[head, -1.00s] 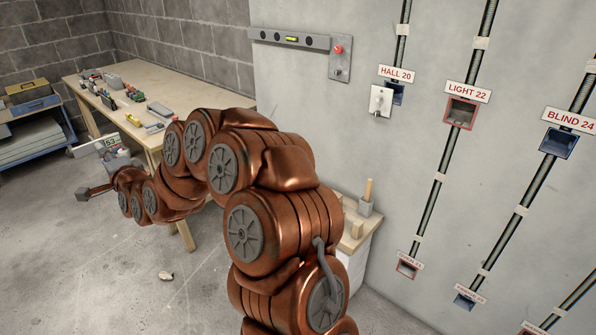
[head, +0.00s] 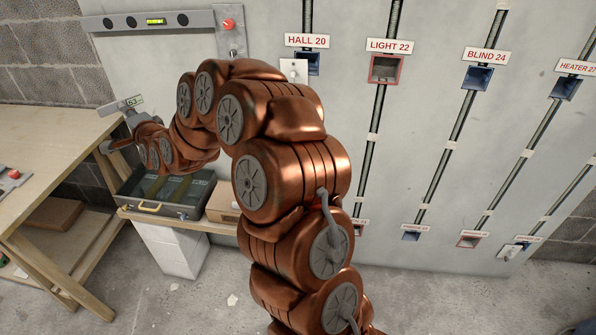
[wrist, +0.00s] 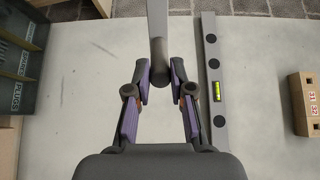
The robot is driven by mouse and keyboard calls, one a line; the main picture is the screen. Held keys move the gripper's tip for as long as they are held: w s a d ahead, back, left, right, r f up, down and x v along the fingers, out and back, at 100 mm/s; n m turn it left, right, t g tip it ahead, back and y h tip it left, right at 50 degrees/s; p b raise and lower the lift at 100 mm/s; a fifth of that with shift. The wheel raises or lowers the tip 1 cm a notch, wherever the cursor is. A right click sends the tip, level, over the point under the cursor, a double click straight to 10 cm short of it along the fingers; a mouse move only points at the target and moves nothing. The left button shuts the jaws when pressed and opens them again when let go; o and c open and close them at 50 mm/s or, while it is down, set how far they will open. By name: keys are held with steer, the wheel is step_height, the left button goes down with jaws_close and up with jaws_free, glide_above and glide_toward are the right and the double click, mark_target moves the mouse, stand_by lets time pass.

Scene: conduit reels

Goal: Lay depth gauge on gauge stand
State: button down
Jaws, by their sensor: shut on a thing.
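The depth gauge (head: 120,107) is a grey bar with a small display reading about 53, held at the end of my arm at the left of the head view. My gripper (head: 122,128) is shut on it. In the wrist view my gripper (wrist: 159,76) has its two purple-padded fingers closed around the grey stem of the depth gauge (wrist: 157,45). The fingertips hide part of the stem. The gauge is held in the air in front of the wall panel. I cannot pick out the gauge stand for certain in either view.
An open grey toolbox (head: 170,192) and a brown box (head: 224,202) sit on a low shelf below my gripper. A spirit level (head: 150,21) is on the wall panel. A workbench (head: 40,150) stands at left. A wooden block marked 31 and 32 (wrist: 303,102) shows at right.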

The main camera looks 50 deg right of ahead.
steer(key=s+d+f+m+g+h, duration=0.1)
steer(key=s+d+f+m+g, duration=0.2)
steer(key=d, duration=0.7)
steer(key=s+d+f+m+g+h, duration=0.1)
steer(key=s+d+f+g, duration=0.3)
steer(key=d, duration=0.5)
steer(key=s+d+f+m+g+h, duration=0.1)
steer(key=s+d+f+g+h, duration=0.3)
steer(key=d, duration=0.6)
steer(key=s+d+f+m+g+y, duration=0.3)
steer(key=s+f, duration=0.1)
steer(key=s, duration=0.4)
steer(key=s+d+f+m+g+y, duration=0.2)
steer(key=s+f+g+y, duration=0.15)
steer(key=s, duration=0.35)
step_height(320, 180, down, 13)
steer(key=p, duration=0.1)
steer(key=shift+s+a+f+m, duration=0.15)
steer(key=shift+s+f+m, duration=0.05)
steer(key=shift+s+m, duration=0.15)
steer(key=shift+w+b, duration=0.1)
steer(key=shift+b, duration=0.75)
steer(key=shift+f+b, duration=0.4)
steer(key=shift+f, duration=0.2)
stand_by(0.5)
steer(key=c, duration=0.9)
jaws_free()
steer(key=shift+c, duration=0.2)
